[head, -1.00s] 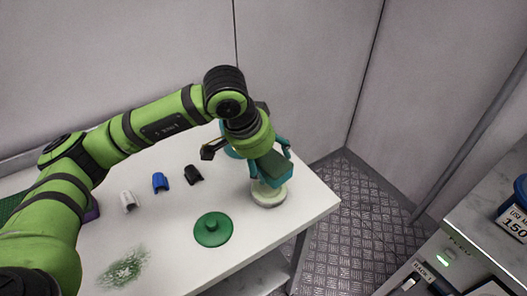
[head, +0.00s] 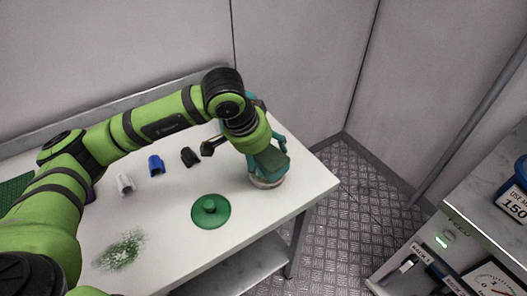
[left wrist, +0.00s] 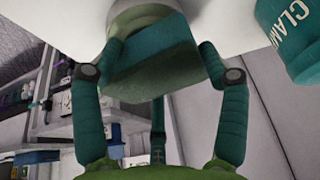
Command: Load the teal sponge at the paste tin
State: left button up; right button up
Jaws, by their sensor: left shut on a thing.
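The teal sponge (head: 273,162) is a block held in my left gripper (head: 266,150), over the paste tin (head: 266,184). The round pale tin (left wrist: 143,14) shows just beyond the sponge. The sponge hides most of the tin's top, and I cannot tell whether they touch. The green round lid with a knob (head: 210,211) lies on the table, left of the tin. My right gripper is not in view.
White (head: 125,184), blue (head: 156,166) and black (head: 189,157) clips stand in a row on the white table (head: 170,215). A green speckled patch (head: 122,250) marks the table's front left. A lettered teal object (left wrist: 288,40) is close to the gripper. A bench (head: 480,225) stands at right.

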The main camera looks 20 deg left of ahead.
aim_at(263, 154)
pick_arm(q)
jog(key=shift+f+b, duration=0.45)
jog(key=shift+b, duration=0.1)
dwell(0.6)
jog(key=shift+s+f+b, duration=0.15)
jog(key=shift+b, duration=0.35)
dwell(1.9)
notch_tip(263, 154, up, 2)
jog(key=shift+r+p, duration=0.1)
jog(key=shift+p, duration=0.4)
jog(key=shift+r+p, duration=1)
jog(key=shift+r, duration=1.55)
